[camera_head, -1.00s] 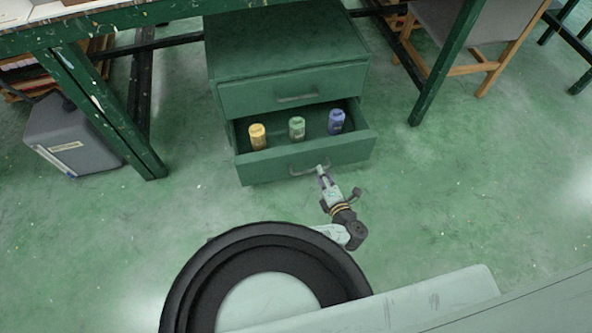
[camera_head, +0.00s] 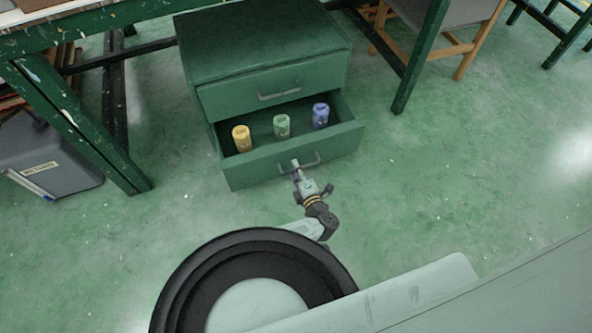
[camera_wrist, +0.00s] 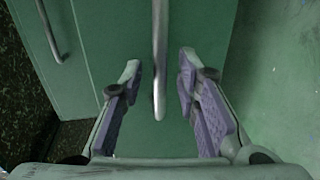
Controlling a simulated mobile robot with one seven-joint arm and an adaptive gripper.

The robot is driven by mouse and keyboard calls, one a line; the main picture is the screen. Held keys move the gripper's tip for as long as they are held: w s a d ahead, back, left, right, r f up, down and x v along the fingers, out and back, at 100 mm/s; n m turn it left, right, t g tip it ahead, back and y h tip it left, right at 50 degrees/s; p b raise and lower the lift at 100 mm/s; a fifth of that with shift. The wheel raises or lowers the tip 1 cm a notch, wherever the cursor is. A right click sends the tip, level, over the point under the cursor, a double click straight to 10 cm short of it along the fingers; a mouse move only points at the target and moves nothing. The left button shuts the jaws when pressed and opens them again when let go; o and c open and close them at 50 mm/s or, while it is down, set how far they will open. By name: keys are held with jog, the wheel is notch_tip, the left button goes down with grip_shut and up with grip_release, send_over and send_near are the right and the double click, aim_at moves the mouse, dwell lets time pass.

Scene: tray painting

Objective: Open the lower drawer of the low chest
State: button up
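The low green chest (camera_head: 262,45) stands ahead of me. Its lower drawer (camera_head: 338,143) is pulled well out. A yellow, a green and a blue jar stand upright inside. The drawer's grey bar handle (camera_head: 313,161) also shows in the wrist view (camera_wrist: 159,45). My gripper (camera_head: 296,168) is at that handle, in front of the drawer. In the wrist view my gripper (camera_wrist: 160,69) is open, with one finger on each side of the bar. Gaps show between the bar and both fingers. The upper drawer (camera_head: 275,88) is shut.
A green table leg (camera_head: 75,125) and a grey container (camera_head: 45,165) stand left of the chest. Another green leg (camera_head: 420,60) and a wooden-legged chair (camera_head: 458,45) are at the right. The floor right of the drawer is clear.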

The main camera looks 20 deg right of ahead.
jog(key=shift+w, duration=0.5)
grip_shut()
dwell(0.6)
